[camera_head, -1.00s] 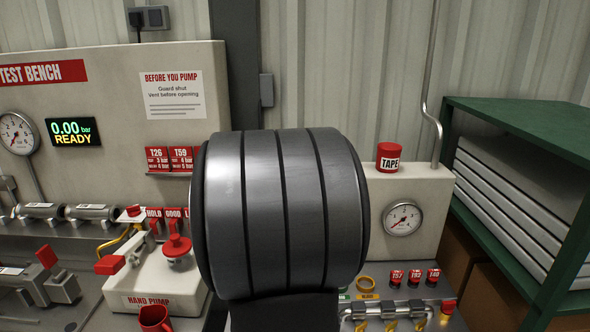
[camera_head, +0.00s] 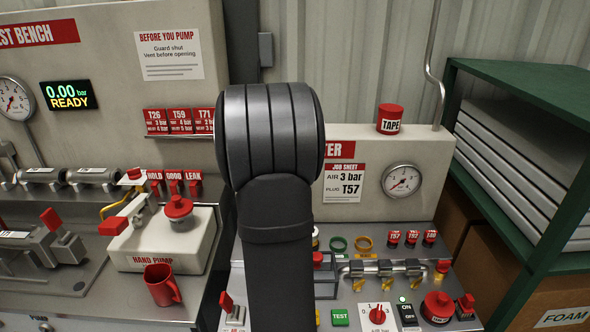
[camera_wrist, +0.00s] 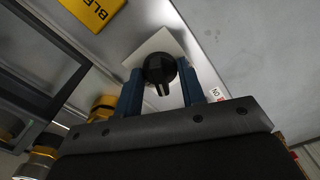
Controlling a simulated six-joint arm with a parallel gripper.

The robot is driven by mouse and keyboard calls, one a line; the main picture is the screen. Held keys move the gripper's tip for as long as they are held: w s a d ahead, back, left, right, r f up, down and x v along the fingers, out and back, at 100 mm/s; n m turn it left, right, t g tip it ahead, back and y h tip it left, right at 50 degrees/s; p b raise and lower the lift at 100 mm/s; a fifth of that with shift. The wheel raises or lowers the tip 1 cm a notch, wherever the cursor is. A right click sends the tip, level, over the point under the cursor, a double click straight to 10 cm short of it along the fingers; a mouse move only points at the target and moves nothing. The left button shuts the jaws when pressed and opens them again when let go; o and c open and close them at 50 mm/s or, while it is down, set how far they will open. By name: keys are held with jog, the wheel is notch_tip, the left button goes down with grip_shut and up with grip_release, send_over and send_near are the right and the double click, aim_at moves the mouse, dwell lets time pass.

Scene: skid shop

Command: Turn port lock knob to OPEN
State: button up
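In the wrist view a black knob (camera_wrist: 160,68) with a short pointer bar sits on a square white plate (camera_wrist: 152,43) on a grey panel. The bar points toward the bottom of the picture. The blue fingers of my gripper (camera_wrist: 160,78) stand one on each side of the knob, apart from each other. I cannot tell whether they touch it. No OPEN marking is readable on the plate. In the head view my arm hides my gripper and this knob.
In the wrist view a yellow label (camera_wrist: 95,10) and brass fittings (camera_wrist: 103,103) lie left of the knob. In the head view a red mug (camera_head: 161,287), the hand pump (camera_head: 160,240), a red dial (camera_head: 377,315) and a green TEST button (camera_head: 340,318) surround my arm. A green shelf (camera_head: 520,130) stands right.

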jog(key=shift+c, duration=0.4)
jog(key=shift+c, duration=1.1)
jog(key=shift+n, duration=1.2)
jog(key=o, duration=0.3)
jog(key=shift+r, duration=3.75)
jog(key=shift+o, duration=0.4)
jog(key=shift+r, duration=2.5)
